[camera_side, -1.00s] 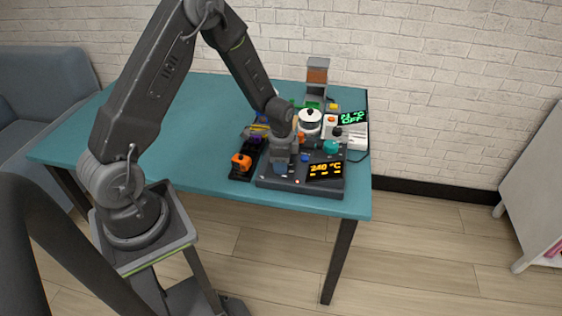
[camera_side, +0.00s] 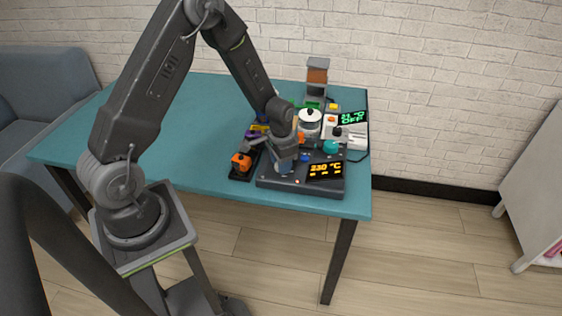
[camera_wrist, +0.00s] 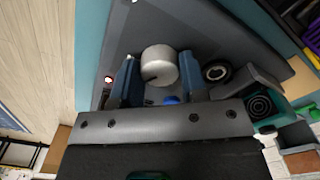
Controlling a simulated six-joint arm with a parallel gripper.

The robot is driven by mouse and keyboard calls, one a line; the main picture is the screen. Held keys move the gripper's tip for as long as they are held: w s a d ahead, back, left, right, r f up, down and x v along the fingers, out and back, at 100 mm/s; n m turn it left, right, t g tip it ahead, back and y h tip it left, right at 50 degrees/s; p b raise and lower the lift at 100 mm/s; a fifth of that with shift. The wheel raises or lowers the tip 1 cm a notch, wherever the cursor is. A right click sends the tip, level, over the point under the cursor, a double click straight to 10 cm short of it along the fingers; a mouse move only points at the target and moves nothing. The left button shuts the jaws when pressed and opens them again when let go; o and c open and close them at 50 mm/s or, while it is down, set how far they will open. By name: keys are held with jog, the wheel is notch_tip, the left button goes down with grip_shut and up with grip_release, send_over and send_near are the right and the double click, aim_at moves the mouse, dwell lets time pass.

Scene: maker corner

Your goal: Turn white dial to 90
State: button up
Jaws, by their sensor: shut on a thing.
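In the wrist view the white dial (camera_wrist: 158,62) is a pale round knob with a dark mark on its lower left part. It sits on the dark grey control unit (camera_wrist: 200,30). My gripper (camera_wrist: 161,76) is shut on it, with one blue-grey finger on each side. In the side view my gripper (camera_side: 284,166) reaches down to the left part of the dark unit (camera_side: 295,185) and hides the dial. The unit's orange display (camera_side: 325,170) appears to read 230 °C.
An orange-topped block (camera_side: 241,161) stands just left of the unit. Behind are a white pot (camera_side: 310,121), a teal knob (camera_side: 330,147), a green display (camera_side: 353,117) and a hopper (camera_side: 317,78). The table's left half (camera_side: 185,125) is clear.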

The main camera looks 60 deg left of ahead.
jog(key=n, duration=1.3)
jog(key=shift+n, duration=0.4)
dwell(0.3)
jog(key=o, duration=0.9)
jog(key=shift+r, duration=0.15)
notch_tip(320, 180, up, 14)
jog(key=shift+f, duration=0.2)
